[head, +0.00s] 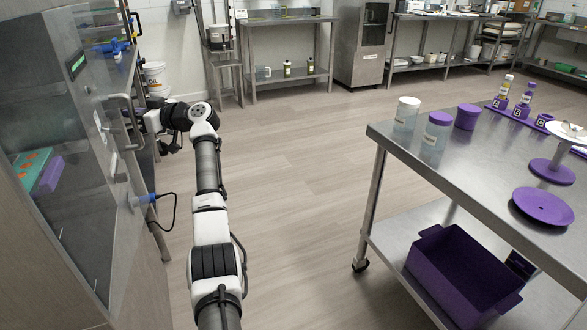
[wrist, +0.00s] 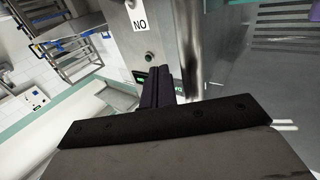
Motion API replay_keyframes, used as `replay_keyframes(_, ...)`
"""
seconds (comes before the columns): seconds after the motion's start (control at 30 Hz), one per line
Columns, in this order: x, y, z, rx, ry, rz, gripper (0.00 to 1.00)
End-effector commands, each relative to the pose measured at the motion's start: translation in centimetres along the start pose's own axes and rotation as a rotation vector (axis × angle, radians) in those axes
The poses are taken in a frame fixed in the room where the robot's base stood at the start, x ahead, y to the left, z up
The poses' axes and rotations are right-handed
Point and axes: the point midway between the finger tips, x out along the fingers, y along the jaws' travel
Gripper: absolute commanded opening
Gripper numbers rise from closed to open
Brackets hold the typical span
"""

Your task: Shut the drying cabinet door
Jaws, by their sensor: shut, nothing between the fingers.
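The drying cabinet stands at the left edge of the head view, its glass-fronted door (head: 62,190) seen at a steep angle. A vertical metal bar handle (head: 128,122) is on the door's right side. My gripper (head: 147,122) is beside this handle, its fingertips partly hidden. In the wrist view, my dark fingers (wrist: 158,88) are together with nothing between them. A metal upright (wrist: 193,45) rises close to their right; I cannot tell whether they touch it. The door's exact angle is unclear.
A teal tray (head: 42,172) with orange pieces shows behind the glass. A blue-ended cable (head: 148,199) sticks out below the handle. A steel table (head: 480,180) with purple items stands right, a purple bin (head: 425,262) on its shelf. The floor (head: 295,200) between is clear.

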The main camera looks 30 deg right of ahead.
Motion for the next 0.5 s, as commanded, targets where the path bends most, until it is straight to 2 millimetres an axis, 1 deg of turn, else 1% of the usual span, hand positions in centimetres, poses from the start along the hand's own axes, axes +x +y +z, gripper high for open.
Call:
replay_keyframes(0.03, 1.5, -0.7, 0.0, 0.000, 0.000, -0.005, 0.00)
replay_keyframes(0.1, 3.1, -1.4, 0.0, 0.000, 0.000, -0.004, 0.00)
replay_keyframes(0.2, 5.0, -2.3, 0.0, 0.000, 0.001, -0.003, 0.00)
replay_keyframes(0.33, 6.8, -3.2, 0.0, 0.000, 0.000, -0.001, 0.00)
replay_keyframes(0.5, 8.0, -4.0, 0.0, 0.000, 0.001, 0.000, 0.00)
